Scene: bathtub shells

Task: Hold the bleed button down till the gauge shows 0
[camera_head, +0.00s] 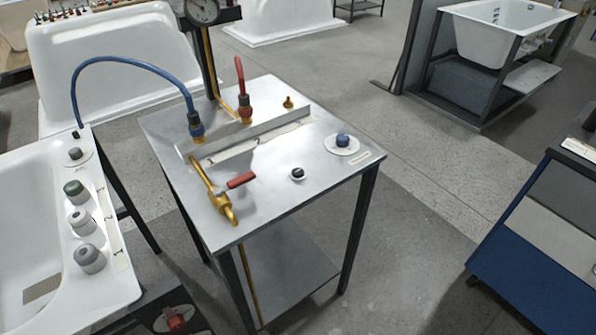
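A steel-topped table (280,195) stands in the middle. A round gauge (202,10) with a pale dial is on a post at its back, cut by the top edge; its reading is too small to tell. A blue button (342,140) sits on a white disc at the table's right. A smaller black button (298,173) on a pale disc is nearer the middle. Nothing touches either button. The labels are too small to read, so I cannot tell which is the bleed button. Neither of my grippers is in view.
A brass valve with a red lever (241,180) lies on the table's left. A blue hose (130,60) arches from the tub rim (105,240) at left to a blue fitting. A red-handled fitting (242,95) stands behind. A blue panel stand (530,255) is at right.

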